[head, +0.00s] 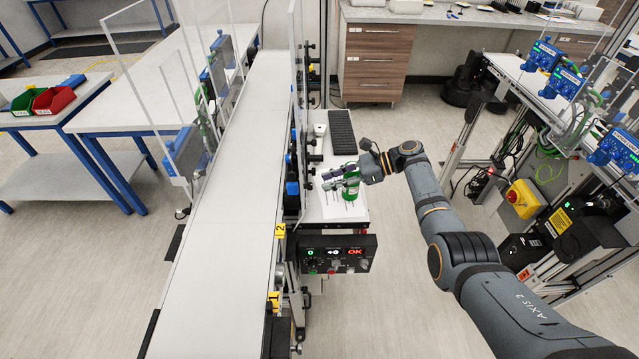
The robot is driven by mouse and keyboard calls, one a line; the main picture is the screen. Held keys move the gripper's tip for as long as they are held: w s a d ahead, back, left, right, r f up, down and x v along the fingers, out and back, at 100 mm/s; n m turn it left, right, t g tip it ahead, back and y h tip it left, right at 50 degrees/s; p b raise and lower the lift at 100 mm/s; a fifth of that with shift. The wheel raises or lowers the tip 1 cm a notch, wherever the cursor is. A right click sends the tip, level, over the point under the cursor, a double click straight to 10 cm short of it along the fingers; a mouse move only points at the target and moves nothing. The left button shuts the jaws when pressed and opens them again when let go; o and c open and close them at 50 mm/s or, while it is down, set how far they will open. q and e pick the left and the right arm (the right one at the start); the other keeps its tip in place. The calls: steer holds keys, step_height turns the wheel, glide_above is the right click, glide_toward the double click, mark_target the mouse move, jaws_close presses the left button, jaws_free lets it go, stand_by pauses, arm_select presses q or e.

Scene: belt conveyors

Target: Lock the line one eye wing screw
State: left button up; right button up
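The line is a long white belt conveyor (235,180) running away from me, with a clear guard panel along its right side. Black clamps and knobs (310,158) sit on posts along that side, with a blue part (292,188) below them. Which of these is the eye wing screw is too small to tell. My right gripper (329,180) reaches in from the right, close beside these fittings, over a small white table (330,212). Its fingers are too small to tell open from shut, or whether they touch anything. My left gripper is not in view.
A green item (351,190) is at my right gripper, partly hidden. A black tray (341,132) lies behind it. A control box (338,254) with lit displays hangs in front. Equipment with a yellow emergency-stop box (523,199) stands right.

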steer(key=v, duration=0.7)
steer(key=shift+d, duration=0.35)
steer(key=shift+r, duration=0.1)
